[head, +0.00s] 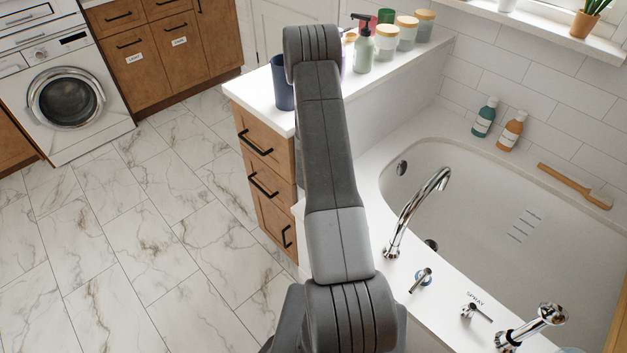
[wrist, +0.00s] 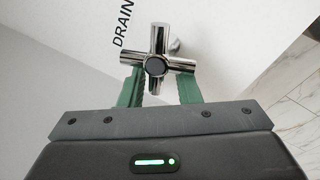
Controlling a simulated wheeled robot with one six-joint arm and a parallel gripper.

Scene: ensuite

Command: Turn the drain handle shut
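The drain handle (wrist: 157,66) is a chrome cross with a dark round cap, on a white surface marked DRAIN in the wrist view. One spoke points up the picture and two point to the sides. My gripper (wrist: 160,78) has its two green fingers apart, one on each side of the cross's lower part, with the tips close under the side spokes. I cannot tell whether they touch the handle. In the head view my arm hides the gripper, and I cannot make out the drain handle there.
The bathtub (head: 445,160) is at the right, with a curved spout (head: 415,212), a small lever (head: 421,279) and a SPRAY handle (head: 475,311) on its rim. Several bottles and jars stand on the white counter (head: 400,75) behind. The marble floor (head: 140,240) is clear at left.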

